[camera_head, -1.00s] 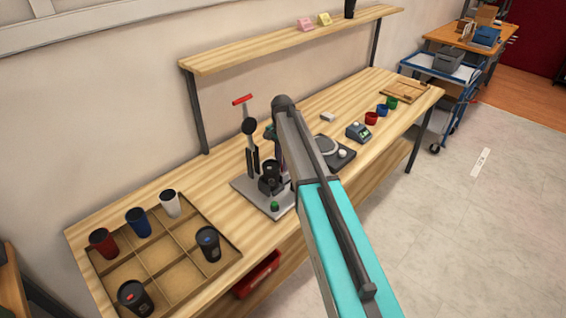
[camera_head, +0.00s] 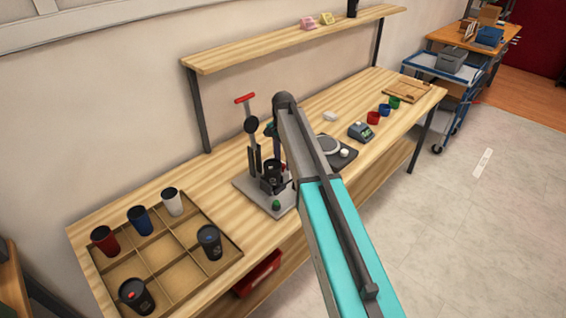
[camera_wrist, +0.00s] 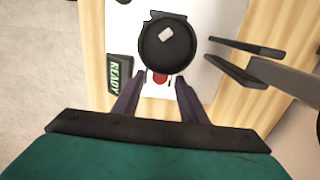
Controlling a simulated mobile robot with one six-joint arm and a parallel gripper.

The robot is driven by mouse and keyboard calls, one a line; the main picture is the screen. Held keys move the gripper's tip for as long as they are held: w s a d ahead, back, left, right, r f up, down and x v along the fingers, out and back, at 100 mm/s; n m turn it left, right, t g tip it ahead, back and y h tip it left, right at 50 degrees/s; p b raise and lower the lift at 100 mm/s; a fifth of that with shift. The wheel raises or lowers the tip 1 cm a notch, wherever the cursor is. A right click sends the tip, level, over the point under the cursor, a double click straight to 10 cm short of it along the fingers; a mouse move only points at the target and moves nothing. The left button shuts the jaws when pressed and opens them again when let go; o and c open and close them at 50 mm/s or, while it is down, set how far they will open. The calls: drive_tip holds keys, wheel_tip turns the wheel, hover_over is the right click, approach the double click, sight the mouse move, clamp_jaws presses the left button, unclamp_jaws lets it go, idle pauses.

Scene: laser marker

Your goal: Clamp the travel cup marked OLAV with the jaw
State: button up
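A black travel cup (camera_head: 272,168) stands at the grey metal fixture (camera_head: 250,187) in the middle of the bench. In the wrist view I look down on a round black lid (camera_wrist: 168,48) with a pale patch. The name OLAV is not readable in either view. My gripper (camera_wrist: 158,88) is open, its two dark fingers just below the lid in the picture, with nothing clearly held. A small red part (camera_wrist: 159,78) shows near the fingertips. A red-handled lever (camera_head: 245,98) stands upright at the fixture. My arm hides part of the fixture; whether the jaw touches the cup is unclear.
A divided tray (camera_head: 165,257) at the left holds several cups. A small sign reading READY (camera_wrist: 115,75) lies left of the lid. Two dark prongs (camera_wrist: 245,60) reach in from the right. A scale (camera_head: 333,150), a small device (camera_head: 361,131) and coloured cups stand right of my arm.

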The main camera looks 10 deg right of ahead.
wheel_tip(320, 180, up, 13)
drive_tip(key=b, duration=0.3)
idle(0.5)
drive_tip(key=shift+s+f, duration=0.1)
